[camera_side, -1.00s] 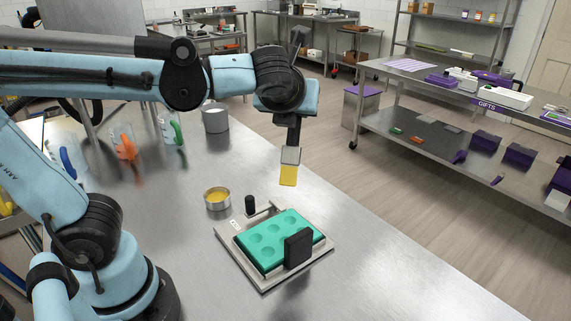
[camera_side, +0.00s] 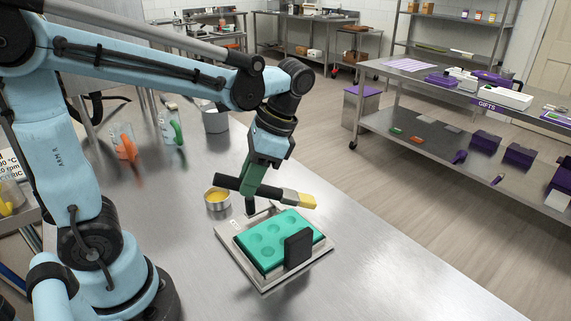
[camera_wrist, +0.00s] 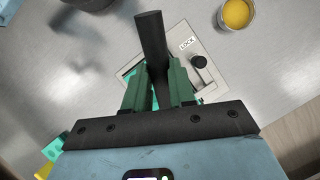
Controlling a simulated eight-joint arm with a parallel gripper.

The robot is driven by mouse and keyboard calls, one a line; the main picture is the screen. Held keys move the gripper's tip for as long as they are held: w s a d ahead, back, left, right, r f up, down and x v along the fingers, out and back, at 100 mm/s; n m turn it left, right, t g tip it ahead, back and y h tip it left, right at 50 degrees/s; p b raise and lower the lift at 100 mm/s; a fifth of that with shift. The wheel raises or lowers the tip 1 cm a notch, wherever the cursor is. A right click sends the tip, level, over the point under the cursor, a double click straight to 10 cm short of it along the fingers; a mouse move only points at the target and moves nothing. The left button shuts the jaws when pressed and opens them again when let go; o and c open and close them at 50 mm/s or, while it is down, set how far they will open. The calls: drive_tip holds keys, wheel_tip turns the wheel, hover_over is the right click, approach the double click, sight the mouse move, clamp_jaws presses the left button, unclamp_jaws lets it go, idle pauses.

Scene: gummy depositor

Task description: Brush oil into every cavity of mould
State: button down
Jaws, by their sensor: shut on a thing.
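My gripper (camera_side: 255,188), with green fingers, is shut on the black handle of a brush (camera_side: 229,183). The brush lies nearly level, its yellow bristles (camera_side: 307,201) pointing right, above the far side of the mould. The teal mould (camera_side: 268,252) has several round cavities and sits on a pale metal fixture (camera_side: 258,281). The bristles look apart from the mould. In the wrist view the brush handle (camera_wrist: 151,42) stands between the gripper fingers (camera_wrist: 159,90). A small tin of yellow oil (camera_side: 217,206) stands left of the mould and shows in the wrist view (camera_wrist: 238,14).
A black block (camera_side: 298,248) stands at the mould's near right edge and hides part of it. The fixture has a black knob beside a LOCK label (camera_wrist: 189,45). A grey pot (camera_side: 215,120) and handled jugs (camera_side: 172,130) stand farther back. The bench at front right is clear.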

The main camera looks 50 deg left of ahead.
drive_tip(key=shift+s+d+f+n+t+h, duration=0.15)
drive_tip(key=shift+s+d+n+h, duration=0.3)
drive_tip(key=shift+n, duration=0.45)
drive_tip(key=shift+s+d+f+n+t+h, duration=0.15)
drive_tip(key=shift+s+n+t+h, duration=0.15)
drive_tip(key=shift+s+n, duration=0.5)
drive_tip(key=shift+s+d+n+t+h, duration=0.15)
drive_tip(key=shift+s+d+n+h, duration=0.2)
drive_tip(key=shift+n, duration=0.65)
hover_over(245, 245)
drive_tip(key=shift+w+f, duration=0.1)
drive_tip(key=shift+f, duration=2.6)
drive_tip(key=shift+f, duration=0.8)
drive_tip(key=shift+s+r, duration=0.15)
drive_tip(key=shift+s, duration=0.45)
drive_tip(key=shift+s, duration=0.2)
